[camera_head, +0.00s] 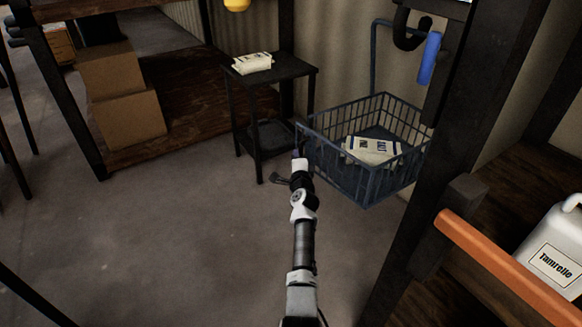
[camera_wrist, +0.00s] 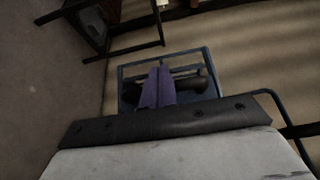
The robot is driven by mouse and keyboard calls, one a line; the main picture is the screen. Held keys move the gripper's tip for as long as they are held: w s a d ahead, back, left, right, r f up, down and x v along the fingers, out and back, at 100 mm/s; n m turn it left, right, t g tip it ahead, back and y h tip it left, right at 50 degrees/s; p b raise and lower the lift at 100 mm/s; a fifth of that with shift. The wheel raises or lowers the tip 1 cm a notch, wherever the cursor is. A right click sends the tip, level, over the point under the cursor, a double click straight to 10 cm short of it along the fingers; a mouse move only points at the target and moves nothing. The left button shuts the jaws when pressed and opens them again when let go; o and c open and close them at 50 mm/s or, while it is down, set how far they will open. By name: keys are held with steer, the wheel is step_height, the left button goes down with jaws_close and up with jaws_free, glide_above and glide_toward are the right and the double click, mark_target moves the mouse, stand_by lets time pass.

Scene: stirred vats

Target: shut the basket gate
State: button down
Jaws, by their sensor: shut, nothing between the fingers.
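In the wrist view my purple fingers (camera_wrist: 157,88) are together and empty, in front of a blue rectangular frame (camera_wrist: 208,60), which looks like part of the basket. My fingers hide some of it.
A dark side table (camera_head: 285,70) with a white packet (camera_head: 252,63) stands left of the basket. A dark post (camera_head: 450,130) and an orange rail (camera_head: 500,265) are at the right, near a white jug (camera_head: 555,255). The floor at left is open.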

steer(key=shift+w+d+b, duration=0.4)
steer(key=shift+w+d, duration=0.35)
steer(key=shift+w, duration=0.25)
